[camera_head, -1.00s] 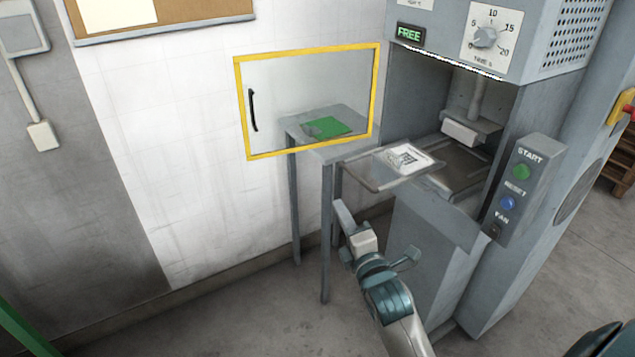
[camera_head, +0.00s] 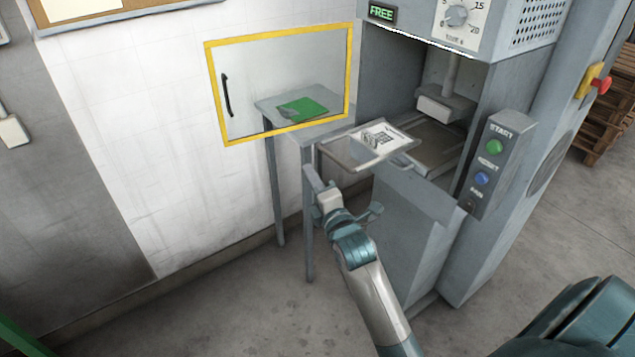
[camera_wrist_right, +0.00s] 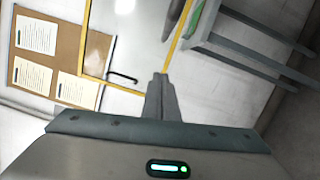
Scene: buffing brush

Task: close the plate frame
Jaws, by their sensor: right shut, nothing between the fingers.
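The plate frame (camera_head: 343,152) is a thin metal frame that sticks out to the left from the press opening. A white plate with a dark printed pattern (camera_head: 383,137) lies at it. My right gripper (camera_head: 310,175) is shut and empty, just below and left of the frame's outer end. I cannot tell whether it touches the frame. In the right wrist view the shut fingers (camera_wrist_right: 162,95) point toward the wall and the yellow-edged door; the plate frame does not show there. My left gripper is not in view.
A clear door with a yellow border (camera_head: 213,92) stands open left of the press. A grey side table (camera_head: 268,103) with a green piece (camera_head: 303,109) stands behind it. The button box (camera_head: 487,165) juts out at the right of the opening.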

